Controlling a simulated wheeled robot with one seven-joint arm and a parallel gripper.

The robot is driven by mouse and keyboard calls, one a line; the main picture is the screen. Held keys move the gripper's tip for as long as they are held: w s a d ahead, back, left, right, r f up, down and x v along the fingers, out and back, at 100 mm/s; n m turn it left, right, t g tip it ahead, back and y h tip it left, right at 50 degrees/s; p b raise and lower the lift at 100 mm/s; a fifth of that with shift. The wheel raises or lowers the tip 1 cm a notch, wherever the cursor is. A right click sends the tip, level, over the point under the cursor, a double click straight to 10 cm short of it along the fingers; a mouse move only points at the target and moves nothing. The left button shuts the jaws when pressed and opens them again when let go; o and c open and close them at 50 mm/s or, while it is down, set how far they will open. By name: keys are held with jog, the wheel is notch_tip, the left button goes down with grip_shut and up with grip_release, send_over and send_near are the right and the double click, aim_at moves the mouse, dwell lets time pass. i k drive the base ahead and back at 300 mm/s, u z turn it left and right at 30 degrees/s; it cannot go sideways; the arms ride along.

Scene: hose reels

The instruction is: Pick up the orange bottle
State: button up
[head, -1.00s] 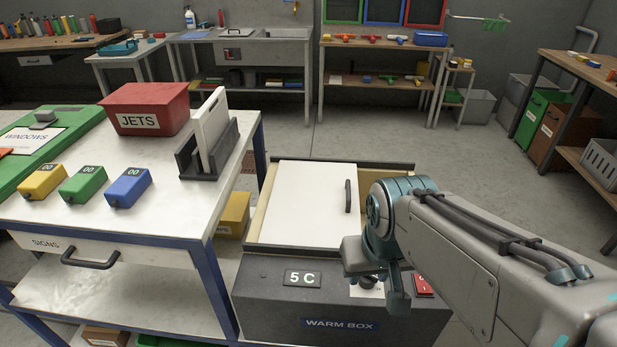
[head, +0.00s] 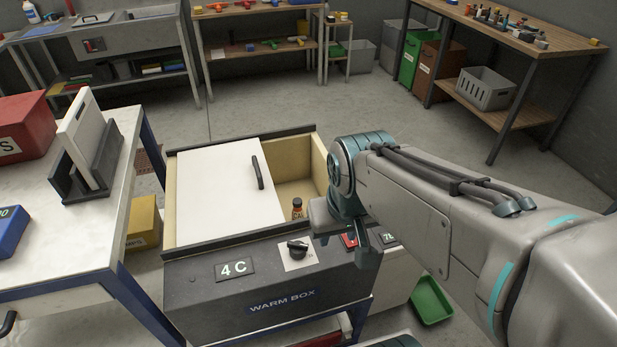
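A small orange bottle (head: 297,207) with a dark cap and a pale label reading "CAL" stands upright inside the warm box (head: 230,290). It is in the open right part of the box, near the front wall. A white sliding lid (head: 220,198) with a dark handle covers the left part. My gripper (head: 345,233) is just right of the bottle in the picture, over the front right of the box, apart from the bottle. My arm hides part of the box's right end. The fingertips do not show clearly.
A white table (head: 60,235) with a rack stands close at left. A green tray (head: 432,300) lies at lower right. The floor behind the box is clear.

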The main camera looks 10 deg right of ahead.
aim_at(298, 213)
jog(key=k, duration=1)
jog(key=z, duration=1.85)
jog(key=i, duration=1.45)
jog(key=u, duration=2.55)
jog(key=i, duration=0.5)
jog(key=u, duration=0.15)
